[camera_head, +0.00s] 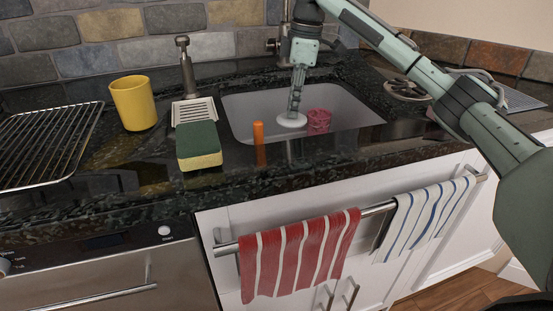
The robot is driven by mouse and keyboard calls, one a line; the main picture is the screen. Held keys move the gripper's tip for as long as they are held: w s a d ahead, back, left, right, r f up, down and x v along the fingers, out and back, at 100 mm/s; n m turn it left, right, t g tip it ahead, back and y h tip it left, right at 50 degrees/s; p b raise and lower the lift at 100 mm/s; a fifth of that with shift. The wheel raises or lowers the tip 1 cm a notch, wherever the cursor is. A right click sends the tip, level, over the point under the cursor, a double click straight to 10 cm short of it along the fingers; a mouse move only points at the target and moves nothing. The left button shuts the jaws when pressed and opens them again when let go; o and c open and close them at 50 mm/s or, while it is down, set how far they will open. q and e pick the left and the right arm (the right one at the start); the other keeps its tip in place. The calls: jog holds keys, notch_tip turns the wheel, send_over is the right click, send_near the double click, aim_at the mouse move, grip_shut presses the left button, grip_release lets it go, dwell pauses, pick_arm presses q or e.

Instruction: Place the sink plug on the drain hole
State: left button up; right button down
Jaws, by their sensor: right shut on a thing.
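The sink (350,108) is a light grey basin set into the dark granite counter. My right gripper (294,108) reaches down into the sink, pointing downward, and is shut on the sink plug. The sink plug (291,120) is a pale round disc, flat under the fingertips, inside the basin. I cannot tell whether it touches the sink floor. The drain hole does not show; the plug, the gripper or the front rim may hide it. My left gripper is not in view.
A pink cup (318,121) stands in the sink just right of the plug. An orange upright object (258,131) is at the left. A green-yellow sponge (198,145), a yellow cup (133,102) and a wire rack (45,145) are on the counter, left. The faucet stands behind the sink.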

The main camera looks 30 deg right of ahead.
jog(key=f, duration=0.8)
jog(key=shift+s+d+f, duration=0.1)
jog(key=shift+s+d, duration=0.05)
jog(key=shift+s, duration=0.1)
jog(key=shift+f, duration=1.95)
jog(key=shift+f, duration=0.1)
jog(key=c, duration=1.5)
grip_release()
jog(key=shift+f, duration=0.1)
jog(key=shift+o, duration=0.2)
jog(key=r, duration=0.8)
jog(key=d+r, duration=0.1)
jog(key=r, duration=0.3)
jog(key=shift+s+r, duration=0.15)
jog(key=shift+s, duration=0.2)
